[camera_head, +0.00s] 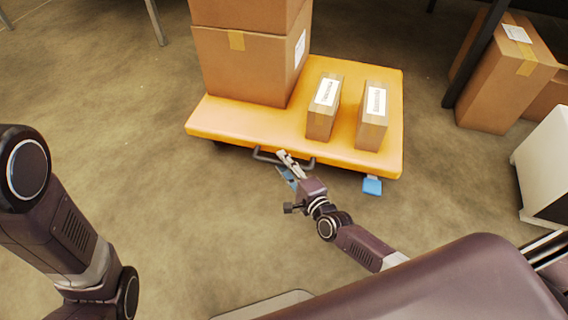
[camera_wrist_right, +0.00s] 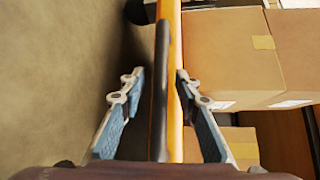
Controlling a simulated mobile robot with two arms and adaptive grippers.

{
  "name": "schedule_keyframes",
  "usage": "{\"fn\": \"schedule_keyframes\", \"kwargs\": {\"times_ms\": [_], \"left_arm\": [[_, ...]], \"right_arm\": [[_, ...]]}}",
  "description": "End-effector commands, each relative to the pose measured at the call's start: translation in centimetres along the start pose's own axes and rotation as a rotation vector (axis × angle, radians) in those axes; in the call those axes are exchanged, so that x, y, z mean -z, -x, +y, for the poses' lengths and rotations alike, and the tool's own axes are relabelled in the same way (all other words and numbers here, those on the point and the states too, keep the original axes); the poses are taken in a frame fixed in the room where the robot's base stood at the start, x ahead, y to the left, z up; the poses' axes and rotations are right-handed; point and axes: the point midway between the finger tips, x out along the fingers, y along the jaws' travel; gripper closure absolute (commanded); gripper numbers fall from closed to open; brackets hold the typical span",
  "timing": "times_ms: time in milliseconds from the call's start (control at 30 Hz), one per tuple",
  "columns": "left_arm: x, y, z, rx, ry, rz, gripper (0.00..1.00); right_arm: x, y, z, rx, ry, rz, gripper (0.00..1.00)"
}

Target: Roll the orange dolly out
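The orange dolly (camera_head: 235,123) stands on the floor in the upper middle of the head view. A dark bar handle (camera_head: 262,155) sticks out from its near edge; the handle (camera_wrist_right: 161,85) also runs upright through the wrist view, in front of the orange edge (camera_wrist_right: 176,60). My right gripper (camera_head: 287,165) is at this handle. In the wrist view its two fingers (camera_wrist_right: 158,90) are apart, one on each side of the handle, with gaps visible. Contact cannot be told. My left arm shows at the left of the head view, but its gripper is out of view.
The dolly carries large stacked cartons (camera_head: 245,65) and two small boxes (camera_head: 324,108), (camera_head: 372,118). A blue part (camera_head: 372,186) sits at its near right corner. Cartons (camera_head: 505,75) and a white cabinet (camera_head: 545,160) stand at right. The floor (camera_head: 190,220) in front is clear.

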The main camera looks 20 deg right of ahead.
Motion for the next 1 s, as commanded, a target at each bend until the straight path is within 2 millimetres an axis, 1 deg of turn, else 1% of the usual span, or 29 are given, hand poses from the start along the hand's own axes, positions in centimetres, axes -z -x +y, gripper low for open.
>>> {"fn": "schedule_keyframes", "kwargs": {"times_ms": [167,267,367,700,833,1000], "left_arm": [[-0.1,0.1,-0.2,0.007,0.0,-0.004,0.6],[-0.1,0.1,-0.1,0.006,0.0,-0.004,0.6],[-0.1,0.1,-0.1,0.005,0.001,-0.005,0.6],[-0.1,0.1,-0.1,0.003,0.001,-0.005,0.6],[-0.1,0.1,0.0,0.002,0.0,-0.005,0.6],[-0.1,0.1,0.0,0.002,0.0,-0.005,0.6]], "right_arm": [[0.0,0.1,0.0,0.0,0.0,0.0,0.7],[0.1,0.8,0.1,-0.002,0.0,0.001,0.7],[0.0,2.2,0.2,-0.003,0.0,0.0,0.7],[0.0,8.9,0.1,-0.002,0.0,0.0,0.7],[0.1,10.7,0.1,-0.002,0.001,0.001,0.7],[0.1,11.9,0.0,0.0,0.001,0.001,0.7]]}}
